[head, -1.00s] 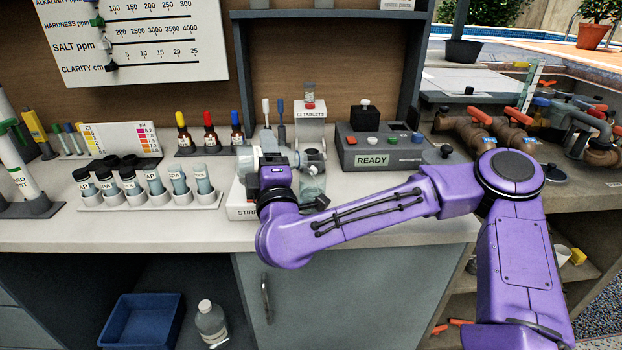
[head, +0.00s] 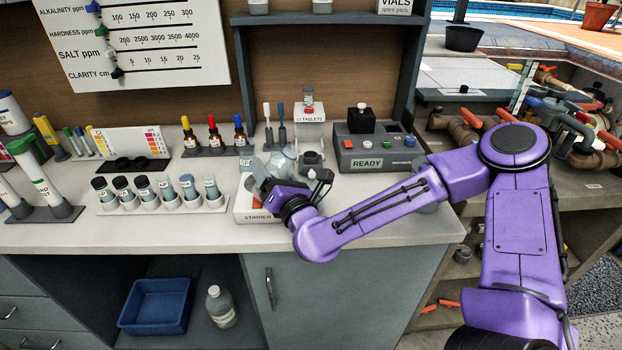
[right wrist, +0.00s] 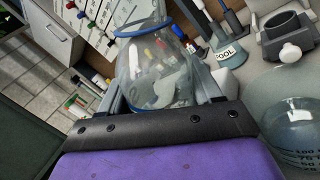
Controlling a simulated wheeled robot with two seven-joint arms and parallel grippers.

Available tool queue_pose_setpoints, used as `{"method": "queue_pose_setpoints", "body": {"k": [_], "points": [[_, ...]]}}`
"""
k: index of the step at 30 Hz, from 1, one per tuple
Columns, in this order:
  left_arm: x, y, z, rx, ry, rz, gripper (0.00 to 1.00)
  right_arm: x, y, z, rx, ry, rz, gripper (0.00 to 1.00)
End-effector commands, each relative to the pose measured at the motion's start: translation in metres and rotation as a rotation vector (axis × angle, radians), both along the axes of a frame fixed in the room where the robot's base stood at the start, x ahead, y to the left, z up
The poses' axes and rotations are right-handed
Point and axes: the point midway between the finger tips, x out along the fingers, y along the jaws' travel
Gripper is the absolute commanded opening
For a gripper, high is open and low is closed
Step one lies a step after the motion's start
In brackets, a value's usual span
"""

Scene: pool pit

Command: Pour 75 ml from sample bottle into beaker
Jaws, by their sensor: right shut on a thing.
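My right gripper (head: 268,178) is above the front of the bench, over the white stirrer box (head: 250,208). It is shut on the clear sample bottle (right wrist: 150,75), which has a blue rim and fills the space between the fingers in the right wrist view. In the head view a part of the clear bottle (head: 284,162) shows just beyond the gripper, and it looks tilted. The clear beaker (right wrist: 296,130) with 50, 75 and 100 marks stands apart at the right edge of the right wrist view.
A rack of capped vials (head: 160,203) stands left of the stirrer. Dropper bottles (head: 213,135) and a grey photometer reading READY (head: 372,148) stand behind. A grey stand (head: 312,160) is close to the gripper. The bench front (head: 150,238) is clear.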

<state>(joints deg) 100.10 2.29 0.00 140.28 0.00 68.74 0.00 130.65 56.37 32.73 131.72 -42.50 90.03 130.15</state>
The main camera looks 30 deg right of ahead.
Motion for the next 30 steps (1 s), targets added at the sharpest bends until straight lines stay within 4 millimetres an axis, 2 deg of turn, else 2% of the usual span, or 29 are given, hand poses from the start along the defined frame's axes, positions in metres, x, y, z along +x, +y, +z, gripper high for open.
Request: {"method": "queue_pose_setpoints", "body": {"k": [1,2,6,12,30], "points": [[0.0,0.0,0.022,0.0,0.0,0.0,0.93,0.002,0.005,0.025,-0.057,0.008,0.006,0.29],[0.0,0.0,0.027,0.0,-0.001,0.0,0.93,0.002,0.007,0.028,-0.094,0.019,0.005,0.29],[0.0,0.0,0.033,0.0,-0.002,0.0,0.93,0.005,0.015,0.021,-0.32,0.091,0.007,0.29],[0.0,0.0,0.042,0.0,-0.001,0.0,0.93,0.006,0.019,0.014,-0.522,0.155,0.006,0.29],[0.0,0.0,0.042,0.0,-0.002,0.0,0.93,0.007,0.02,0.011,-0.568,0.168,0.004,0.29]]}}
